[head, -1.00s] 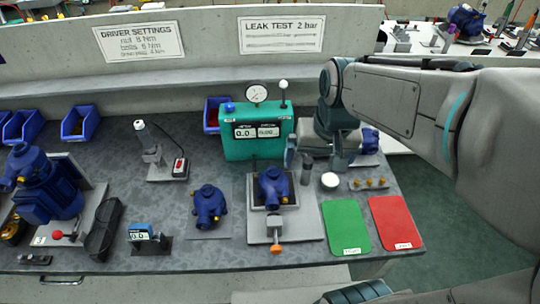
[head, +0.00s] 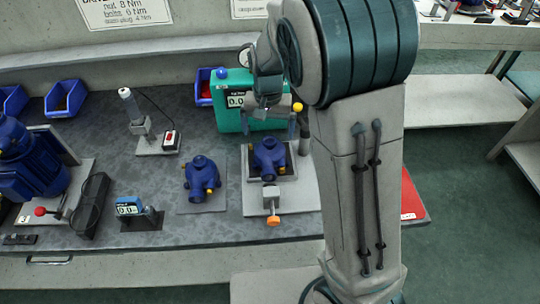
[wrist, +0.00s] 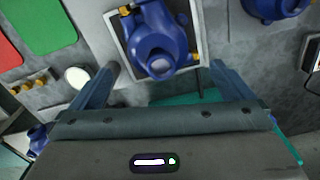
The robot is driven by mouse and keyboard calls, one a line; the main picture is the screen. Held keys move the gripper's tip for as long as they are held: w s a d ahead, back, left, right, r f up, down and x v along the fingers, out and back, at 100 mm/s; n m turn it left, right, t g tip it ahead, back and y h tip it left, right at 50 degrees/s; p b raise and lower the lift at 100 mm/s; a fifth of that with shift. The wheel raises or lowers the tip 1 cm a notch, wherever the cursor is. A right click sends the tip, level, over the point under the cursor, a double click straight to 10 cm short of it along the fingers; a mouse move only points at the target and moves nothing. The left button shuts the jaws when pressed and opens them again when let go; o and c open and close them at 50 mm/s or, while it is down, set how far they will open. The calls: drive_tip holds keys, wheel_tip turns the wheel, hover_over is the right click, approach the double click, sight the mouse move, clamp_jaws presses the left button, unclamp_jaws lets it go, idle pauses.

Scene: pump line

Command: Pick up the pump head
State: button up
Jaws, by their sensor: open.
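One blue pump head (head: 268,157) sits in the square fixture (head: 306,200) in the middle of the bench; it also shows in the wrist view (wrist: 158,42). A second, similar blue pump head (head: 202,174) rests on a flat grey plate to its left and shows at the top right of the wrist view (wrist: 275,8). My gripper (head: 269,122) is open and empty, above and just behind the fixture. In the wrist view its fingers (wrist: 163,75) are spread wide, with the fixture's pump head ahead of the gap between them, apart from both.
The teal leak tester (head: 228,118) stands close behind my gripper. An orange-knobbed clamp (head: 272,208) projects from the fixture's front. A blue digital gauge (head: 130,209) and a tool on a stand (head: 138,122) are to the left. A red mat (head: 412,200) lies at right.

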sight(270, 145)
drive_tip(key=f, duration=0.8)
drive_tip(key=shift+s+d+f, duration=0.1)
drive_tip(key=shift+d, duration=0.15)
drive_tip(key=c, duration=1)
